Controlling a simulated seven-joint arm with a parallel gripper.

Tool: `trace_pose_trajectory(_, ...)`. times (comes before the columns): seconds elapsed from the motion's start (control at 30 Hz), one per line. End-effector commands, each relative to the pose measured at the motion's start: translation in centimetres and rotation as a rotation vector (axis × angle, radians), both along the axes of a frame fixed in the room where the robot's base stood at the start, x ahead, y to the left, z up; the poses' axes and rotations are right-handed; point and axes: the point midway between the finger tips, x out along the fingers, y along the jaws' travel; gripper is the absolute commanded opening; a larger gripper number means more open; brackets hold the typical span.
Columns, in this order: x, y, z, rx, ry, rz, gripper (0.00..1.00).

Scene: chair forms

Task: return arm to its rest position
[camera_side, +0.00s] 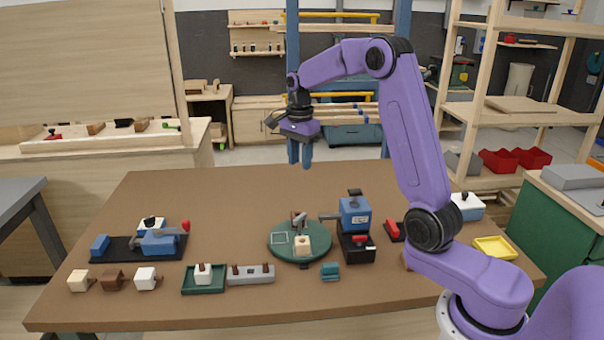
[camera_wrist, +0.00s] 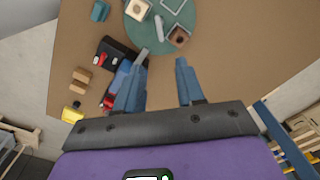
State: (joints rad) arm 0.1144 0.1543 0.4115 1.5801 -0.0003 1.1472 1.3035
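My gripper (camera_side: 300,162) hangs high above the back part of the brown table (camera_side: 150,200), fingers pointing down. In the wrist view my gripper (camera_wrist: 158,78) has its two blue fingers apart, with nothing between them. The green round plate (camera_side: 282,252) lies below and nearer the side camera; it holds a cream block (camera_side: 303,245), a brown block and a white square outline. In the wrist view the green plate (camera_wrist: 186,40) shows beyond the fingertips. My gripper touches nothing.
A blue machine (camera_side: 355,220) stands right of the plate. A black base with a blue device (camera_side: 160,241) is at the left. Several small blocks, a green tray (camera_side: 204,287) and a grey holder (camera_side: 250,274) line the front. A yellow tray (camera_side: 494,247) is at the right. The table's back middle is clear.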

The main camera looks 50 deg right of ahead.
Motion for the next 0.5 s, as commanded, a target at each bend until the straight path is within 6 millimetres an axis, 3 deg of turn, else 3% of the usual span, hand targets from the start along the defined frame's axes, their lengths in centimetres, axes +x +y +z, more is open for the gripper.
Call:
trace_pose_trajectory(0.23,-0.3,1.7,0.2,0.0,-0.001,0.093,0.38)
trace_pose_trajectory(0.5,-2.9,8.2,0.7,-0.001,-0.005,0.5,0.38)
